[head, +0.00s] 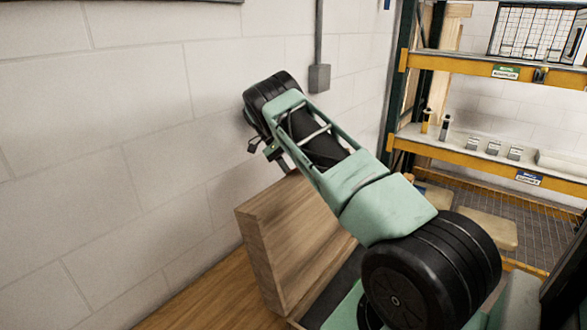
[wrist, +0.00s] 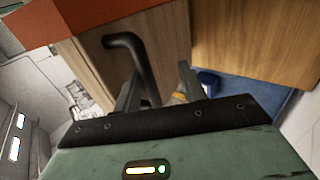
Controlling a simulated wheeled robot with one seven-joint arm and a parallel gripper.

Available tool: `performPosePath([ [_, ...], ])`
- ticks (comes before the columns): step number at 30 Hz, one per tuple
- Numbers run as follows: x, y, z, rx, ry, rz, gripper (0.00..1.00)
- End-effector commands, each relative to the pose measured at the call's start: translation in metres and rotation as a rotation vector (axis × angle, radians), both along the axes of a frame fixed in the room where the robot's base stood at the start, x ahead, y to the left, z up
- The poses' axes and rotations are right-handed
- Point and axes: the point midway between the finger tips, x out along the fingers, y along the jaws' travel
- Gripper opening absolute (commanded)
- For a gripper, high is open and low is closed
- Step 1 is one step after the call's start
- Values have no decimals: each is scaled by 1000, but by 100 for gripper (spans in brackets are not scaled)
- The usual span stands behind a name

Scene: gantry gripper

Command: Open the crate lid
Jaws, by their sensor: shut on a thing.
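The wooden crate lid (head: 295,240) shows in the head view as a thick light-brown panel standing steeply tilted above the wooden surface, partly behind my arm. In the wrist view the wooden panel (wrist: 95,55) carries a black bent bar handle (wrist: 128,48). My gripper (wrist: 158,88) has its fingers on either side of the handle's lower part and is shut on it. In the head view my gripper is hidden behind the arm and panel. A blue surface (wrist: 240,90) shows beside the panel in the wrist view; I cannot tell whether it is the crate's inside.
A white block wall (head: 110,130) stands close behind the arm, with a grey conduit box (head: 319,78) on it. A yellow-edged shelf rack (head: 480,160) with small items stands at the right. A second wooden panel (wrist: 245,40) fills the wrist view's upper right.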

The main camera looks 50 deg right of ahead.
Motion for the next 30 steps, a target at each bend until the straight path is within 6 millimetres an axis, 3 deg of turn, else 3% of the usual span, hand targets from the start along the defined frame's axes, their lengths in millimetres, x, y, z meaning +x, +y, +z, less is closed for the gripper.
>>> performPosePath([
  [20,2,-1,4,-5,-6,3,36],
  [26,1,-1,26,-6,-10,3,36],
  [30,1,-1,53,-6,-9,2,36],
])
